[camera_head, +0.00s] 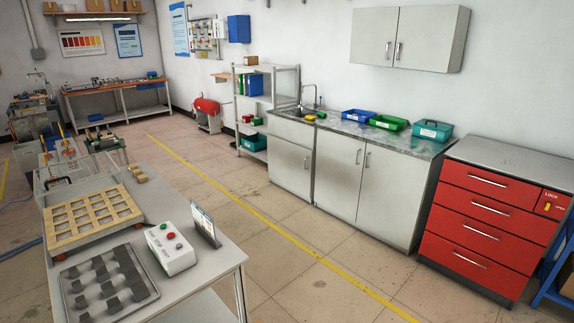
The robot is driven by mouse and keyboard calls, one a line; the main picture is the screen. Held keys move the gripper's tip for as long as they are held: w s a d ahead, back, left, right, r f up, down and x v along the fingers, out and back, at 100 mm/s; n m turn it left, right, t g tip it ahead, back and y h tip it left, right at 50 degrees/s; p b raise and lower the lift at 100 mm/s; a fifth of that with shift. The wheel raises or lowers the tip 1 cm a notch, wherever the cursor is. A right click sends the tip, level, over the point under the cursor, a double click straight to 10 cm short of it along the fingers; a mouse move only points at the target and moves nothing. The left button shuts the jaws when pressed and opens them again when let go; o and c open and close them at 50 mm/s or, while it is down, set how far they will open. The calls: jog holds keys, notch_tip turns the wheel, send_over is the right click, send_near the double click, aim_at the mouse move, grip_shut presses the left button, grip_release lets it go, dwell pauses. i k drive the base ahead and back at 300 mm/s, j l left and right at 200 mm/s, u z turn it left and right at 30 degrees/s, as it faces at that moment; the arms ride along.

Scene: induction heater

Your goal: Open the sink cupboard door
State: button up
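The sink cupboard (290,128) stands against the right-hand wall, at the left end of the counter, with a sink (293,112) and tap (304,94) on top. Its light grey door (288,165) is below a plain upper panel and looks shut. A short vertical handle (306,162) is near the door's right edge. No part of my gripper or arm shows in this view.
A workbench (205,262) with a control box (171,248) and trays stands at the near left. A double-door cupboard (345,180) and red drawer cabinet (480,220) stand right of the sink cupboard; shelving (269,125) is left. Open floor (270,235) lies before the cupboards.

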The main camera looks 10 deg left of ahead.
aim_at(289, 164)
jog(key=i+l+z, duration=0.2)
jog(key=l, duration=0.25)
jog(key=i+l+z, duration=0.15)
jog(key=i+l, duration=0.2)
jog(key=i+l+z, duration=0.2)
jog(key=l, duration=0.3)
jog(key=i+l+u, duration=0.15)
jog(key=i, duration=0.3)
jog(key=i+l+u, duration=0.2)
jog(key=i, duration=0.3)
jog(key=i+l+u, duration=0.15)
jog(key=i, duration=0.3)
jog(key=i+j+u, duration=0.15)
jog(key=i+u, duration=0.65)
jog(key=i+l+u, duration=0.15)
jog(key=i+u, duration=0.25)
jog(key=i+l+z, duration=0.1)
jog(key=i+z, duration=0.25)
jog(key=i, duration=0.25)
jog(key=i+j+z, duration=0.1)
jog(key=i+z, duration=0.2)
jog(key=i, duration=0.35)
jog(key=i+j+z, duration=0.2)
jog(key=i+z, duration=0.15)
jog(key=i, duration=0.25)
jog(key=i+z, duration=0.15)
jog(key=i, duration=0.9)
